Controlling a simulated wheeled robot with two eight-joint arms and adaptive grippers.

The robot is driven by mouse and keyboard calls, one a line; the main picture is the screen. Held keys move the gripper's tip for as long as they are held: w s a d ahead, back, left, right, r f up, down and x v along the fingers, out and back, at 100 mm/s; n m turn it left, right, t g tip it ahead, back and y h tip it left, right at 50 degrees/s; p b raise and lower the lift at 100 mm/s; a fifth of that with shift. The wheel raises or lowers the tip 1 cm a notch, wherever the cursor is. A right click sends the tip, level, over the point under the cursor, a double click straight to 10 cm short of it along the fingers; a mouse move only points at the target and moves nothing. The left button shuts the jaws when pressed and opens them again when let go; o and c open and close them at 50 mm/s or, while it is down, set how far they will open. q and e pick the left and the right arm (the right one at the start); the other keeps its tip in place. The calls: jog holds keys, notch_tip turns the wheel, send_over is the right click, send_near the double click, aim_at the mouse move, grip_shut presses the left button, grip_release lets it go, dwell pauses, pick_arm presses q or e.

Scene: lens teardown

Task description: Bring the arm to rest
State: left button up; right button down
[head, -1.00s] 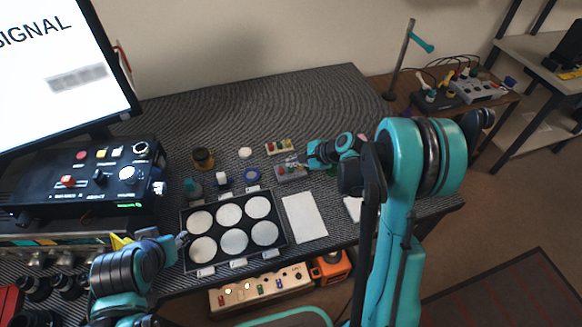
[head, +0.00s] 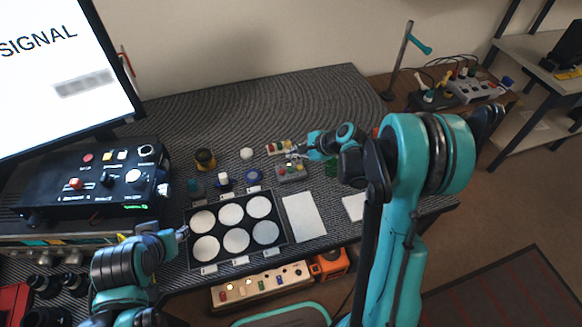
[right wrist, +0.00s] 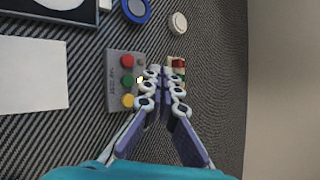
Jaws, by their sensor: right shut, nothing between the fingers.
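My right gripper (head: 294,156) is shut and empty. It hovers above the table between a grey button box (head: 291,172) and a small cream block with coloured buttons (head: 278,147). In the right wrist view its fingers (right wrist: 163,78) are together, beside the grey box (right wrist: 124,80) with red, green and yellow buttons. The cream block (right wrist: 177,70) lies just beyond the fingertips, partly hidden by them. My left gripper (head: 181,232) is at the left edge of the lens tray; it is too small to tell whether it is open or shut.
A black tray (head: 236,265) with several white discs sits at the table's front. White sheets (head: 303,216) lie right of it. A control console (head: 85,182) and a monitor (head: 60,70) stand at left. A blue ring (head: 253,176) and a white cap (head: 246,153) are nearby. The back of the table is clear.

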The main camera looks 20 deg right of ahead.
dwell(0.7)
jog(key=s+a+r+n+h, duration=0.2)
jog(key=s+r+n+h, duration=0.1)
jog(key=s+r+n, duration=0.55)
jog(key=s+d+r+n+h, duration=0.1)
jog(key=s+n, duration=0.4)
jog(key=s, duration=0.3)
jog(key=s+r+n+h, duration=0.1)
jog(key=s+n, duration=0.3)
jog(key=s, duration=0.4)
jog(key=shift+s+d+r+n+t+h, duration=0.3)
jog(key=shift+s+d+r+n+h, duration=0.1)
jog(key=shift+h, duration=0.3)
